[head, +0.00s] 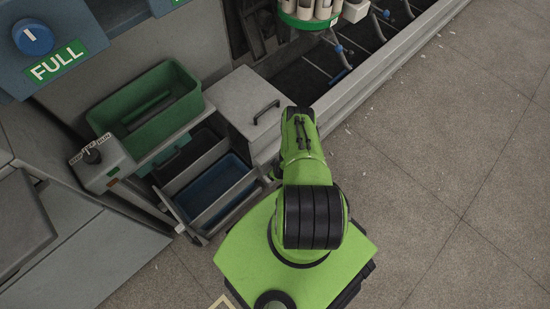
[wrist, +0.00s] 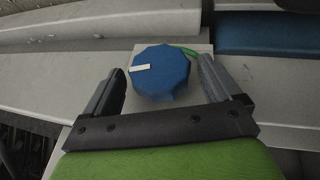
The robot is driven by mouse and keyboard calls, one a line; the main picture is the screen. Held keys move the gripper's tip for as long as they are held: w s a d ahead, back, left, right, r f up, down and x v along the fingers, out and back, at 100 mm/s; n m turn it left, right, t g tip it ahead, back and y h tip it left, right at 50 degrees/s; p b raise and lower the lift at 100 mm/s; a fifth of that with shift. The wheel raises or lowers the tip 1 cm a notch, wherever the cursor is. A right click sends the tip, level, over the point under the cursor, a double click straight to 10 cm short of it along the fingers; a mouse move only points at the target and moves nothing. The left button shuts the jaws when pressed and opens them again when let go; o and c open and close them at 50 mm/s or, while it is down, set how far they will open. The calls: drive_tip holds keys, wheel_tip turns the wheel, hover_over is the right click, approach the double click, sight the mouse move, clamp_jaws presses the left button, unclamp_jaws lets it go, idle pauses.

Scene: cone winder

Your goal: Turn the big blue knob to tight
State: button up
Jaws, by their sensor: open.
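A big blue knob (wrist: 163,75) with a white pointer mark sits on a pale plate (wrist: 203,46) in the wrist view. Its mark points left in that picture. My gripper (wrist: 162,69) is open, with one finger on each side of the knob; a gap shows on both sides. How far the fingertips are above it I cannot tell. No tight label is readable. In the head view my gripper is hidden behind my green arm. That view shows a blue knob (head: 33,37) at the top left, above a green FULL label; I cannot tell whether it is the same knob.
A green bin (head: 150,100), a grey lidded box (head: 243,98) and a blue-floored tray (head: 218,190) stand left of my arm. A small box with a black selector (head: 92,155) is further left. A machine trough with hooks (head: 345,60) runs behind. The floor (head: 450,150) at right is clear.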

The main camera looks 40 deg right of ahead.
drive_tip(key=shift+w+d+f, duration=0.1)
drive_tip(key=shift+w+f, duration=0.1)
drive_tip(key=shift+f, duration=0.3)
drive_tip(key=shift+r, duration=0.1)
drive_tip(key=c, duration=1)
drive_tip(key=shift+d+m+y, duration=0.2)
drive_tip(key=shift+m+y, duration=0.1)
drive_tip(key=shift+y, duration=1)
drive_tip(key=shift+m+y, duration=0.3)
drive_tip(key=shift+y, duration=1.2)
